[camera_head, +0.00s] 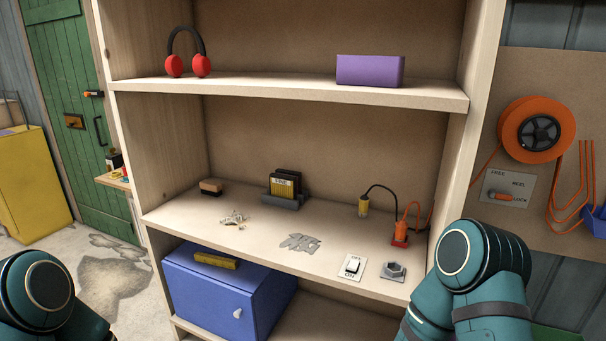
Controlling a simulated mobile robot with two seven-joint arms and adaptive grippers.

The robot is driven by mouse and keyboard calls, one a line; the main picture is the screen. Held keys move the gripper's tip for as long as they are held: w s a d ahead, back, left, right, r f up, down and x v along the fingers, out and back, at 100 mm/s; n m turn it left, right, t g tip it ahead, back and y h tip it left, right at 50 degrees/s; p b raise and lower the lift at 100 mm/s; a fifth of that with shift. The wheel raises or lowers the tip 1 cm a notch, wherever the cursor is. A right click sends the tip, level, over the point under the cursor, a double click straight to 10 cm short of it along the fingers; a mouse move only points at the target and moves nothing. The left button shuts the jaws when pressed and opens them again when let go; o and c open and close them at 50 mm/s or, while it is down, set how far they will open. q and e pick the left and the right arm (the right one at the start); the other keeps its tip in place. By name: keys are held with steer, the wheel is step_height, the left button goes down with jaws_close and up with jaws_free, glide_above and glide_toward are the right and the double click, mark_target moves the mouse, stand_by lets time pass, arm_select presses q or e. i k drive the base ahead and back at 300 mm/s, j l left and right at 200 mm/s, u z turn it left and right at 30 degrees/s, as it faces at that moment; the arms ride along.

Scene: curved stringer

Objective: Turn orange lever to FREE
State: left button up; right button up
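The orange lever (499,196) sits on a small grey plate (512,176) on the wall panel at the right, below the orange cable reel. The plate reads FREE at its upper left, REEL at its upper right and LOCK at its lower right. The lever lies nearly flat, with its right end close to LOCK. Parts of my two arms show at the bottom left and bottom right corners. Neither gripper is in view, and nothing of mine touches the lever.
The orange cable reel (563,124) hangs above the plate, with orange cord loops (586,170) to its right. The wooden shelf's right upright (478,110) stands left of the plate. A blue holder (597,219) is at the far right. My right arm is below the plate.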

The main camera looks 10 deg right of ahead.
mark_target(492, 194)
steer(key=z, duration=1.5)
steer(key=i+l+z, duration=0.1)
steer(key=i+l, duration=0.25)
steer(key=i+l+z, duration=0.15)
steer(key=i+l, duration=0.2)
steer(key=i, duration=0.15)
steer(key=i+l+z, duration=0.1)
steer(key=i+l, duration=0.15)
steer(key=i, duration=0.2)
